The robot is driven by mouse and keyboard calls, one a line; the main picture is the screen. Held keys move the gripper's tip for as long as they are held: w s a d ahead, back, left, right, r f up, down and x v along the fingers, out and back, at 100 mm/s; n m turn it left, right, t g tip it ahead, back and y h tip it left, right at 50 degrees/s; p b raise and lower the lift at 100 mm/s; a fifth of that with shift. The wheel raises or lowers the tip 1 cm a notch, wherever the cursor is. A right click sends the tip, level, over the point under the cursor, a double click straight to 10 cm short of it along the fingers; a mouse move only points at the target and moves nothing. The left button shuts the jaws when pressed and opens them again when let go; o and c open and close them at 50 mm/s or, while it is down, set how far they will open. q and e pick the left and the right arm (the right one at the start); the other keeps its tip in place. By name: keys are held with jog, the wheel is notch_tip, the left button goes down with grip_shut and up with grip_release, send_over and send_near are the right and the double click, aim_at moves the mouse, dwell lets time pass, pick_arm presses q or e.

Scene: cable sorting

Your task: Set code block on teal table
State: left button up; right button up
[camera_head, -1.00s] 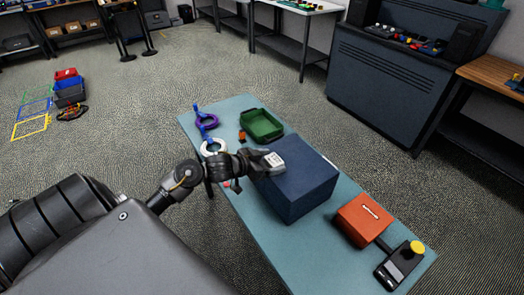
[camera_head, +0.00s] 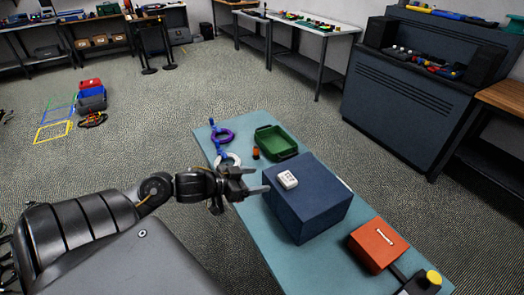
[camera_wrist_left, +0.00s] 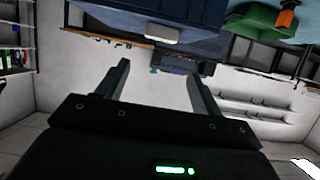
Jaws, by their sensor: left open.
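The code block is a small white block with dark marks on its top (camera_head: 288,180). It lies on top of a large dark blue box (camera_head: 325,215), near its left side. The box stands on the teal table (camera_head: 262,240). My left gripper (camera_head: 262,180) is open and empty, just left of the block and apart from it. In the left wrist view the open fingers (camera_wrist_left: 157,70) show with nothing between them, and the white block (camera_wrist_left: 179,35) shows beyond them against the blue box (camera_wrist_left: 190,12). My right gripper is not in view.
On the table are a green tray (camera_head: 276,141), a purple ring (camera_head: 222,136), a white ring (camera_head: 228,160), an orange box (camera_head: 377,246) and a device with a yellow button (camera_head: 433,277). Bare tabletop shows left of the blue box.

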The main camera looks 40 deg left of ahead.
pick_arm(q)
jog(key=w+d+r+m+t+h+p, duration=0.1)
jog(key=w+d+r+h, duration=0.1)
jog(key=w+d+r, duration=0.45)
jog(key=w+d+r+m+t+h+p, duration=0.15)
jog(key=w+r, duration=0.25)
jog(key=r, duration=0.5)
jog(key=w+d+r+m+g+h+p, duration=0.15)
jog(key=d+m+g, duration=0.3)
jog(key=d, duration=0.45)
jog(key=w+d+r+m+g+h+p, duration=0.1)
jog(key=w+d+r+m+g+p, duration=0.2)
jog(key=d+m, duration=0.5)
jog(key=s+a+f+m+g+y+p, duration=0.1)
jog(key=s+a+f+g+y, duration=0.1)
jog(key=a+f+y, duration=0.4)
jog(key=s+a+f+m+g+y, duration=0.1)
jog(key=a+f+g+y, duration=0.4)
jog(key=a, duration=0.9)
notch_tip(320, 180, down, 3)
jog(key=shift+s+r+m+g+y+p, duration=0.2)
jog(key=shift+s+m+g+y+p, duration=0.15)
jog(key=shift+s, duration=0.2)
